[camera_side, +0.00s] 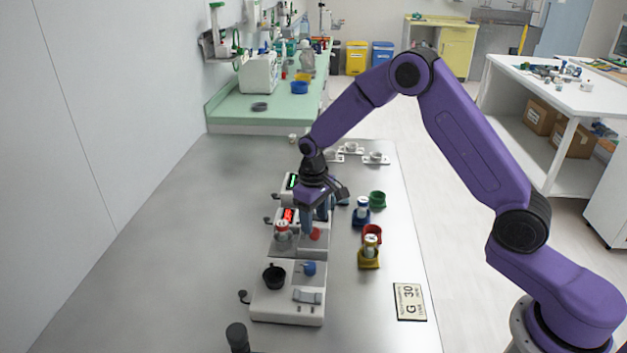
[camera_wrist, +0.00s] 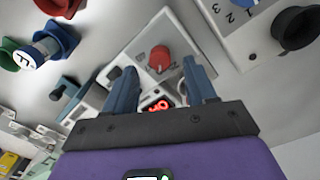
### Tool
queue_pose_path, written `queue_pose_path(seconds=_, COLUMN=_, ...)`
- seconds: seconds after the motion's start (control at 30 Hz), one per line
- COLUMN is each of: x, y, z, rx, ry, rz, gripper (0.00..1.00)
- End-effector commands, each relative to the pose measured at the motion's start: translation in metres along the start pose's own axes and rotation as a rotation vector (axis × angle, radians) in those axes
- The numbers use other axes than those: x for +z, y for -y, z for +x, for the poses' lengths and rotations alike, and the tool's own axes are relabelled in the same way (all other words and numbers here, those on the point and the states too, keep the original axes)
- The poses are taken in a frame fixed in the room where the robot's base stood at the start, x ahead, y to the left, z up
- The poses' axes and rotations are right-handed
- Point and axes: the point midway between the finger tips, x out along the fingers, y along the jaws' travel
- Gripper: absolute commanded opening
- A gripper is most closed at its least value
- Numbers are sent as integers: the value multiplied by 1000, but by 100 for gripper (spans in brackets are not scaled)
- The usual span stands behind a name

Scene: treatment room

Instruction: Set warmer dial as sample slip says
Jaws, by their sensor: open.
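The sample slip (camera_side: 410,301) lies on the table at the front right and reads "G 30" in large print. The middle device, which looks like the warmer, has a red dial (camera_side: 314,234) and a lit red display (camera_side: 288,215). In the wrist view, the red dial (camera_wrist: 160,58) and the red display (camera_wrist: 158,104) show between my fingers; the display's digits are tilted and hard to read. My gripper (camera_side: 314,222) is open above the dial, its fingers apart on either side in the wrist view (camera_wrist: 160,68). Contact with the dial cannot be told.
A front device (camera_side: 288,306) has a blue knob (camera_side: 309,268) and black cup (camera_side: 274,276). A device with a green display (camera_side: 292,181) stands behind. Labelled vials in a blue holder (camera_side: 362,217) and a yellow holder (camera_side: 369,262) stand right. The table's left side is clear.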

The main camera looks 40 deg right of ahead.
Motion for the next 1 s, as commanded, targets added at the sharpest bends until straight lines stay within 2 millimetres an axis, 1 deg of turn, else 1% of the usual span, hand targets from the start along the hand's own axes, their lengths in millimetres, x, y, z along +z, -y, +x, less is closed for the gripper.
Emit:
queue_pose_path(seconds=0.03, x=-1, y=0, z=-13, rx=0, ry=-6, rz=1, gripper=56)
queue_pose_path(seconds=0.3, x=-1, y=0, z=-70, rx=0, ry=-6, rz=-1, gripper=56)
queue_pose_path(seconds=0.5, x=-1, y=1, z=-109, rx=0, ry=-6, rz=-2, gripper=56)
queue_pose_path(seconds=0.6, x=-1, y=0, z=-123, rx=0, ry=-3, rz=-1, gripper=56)
queue_pose_path(seconds=0.7, x=-1, y=0, z=-133, rx=0, ry=-2, rz=0, gripper=56)
queue_pose_path(seconds=0.8, x=0, y=0, z=-139, rx=0, ry=-1, rz=-1, gripper=56)
queue_pose_path(seconds=1.0, x=0, y=0, z=-141, rx=0, ry=0, rz=-1, gripper=56)
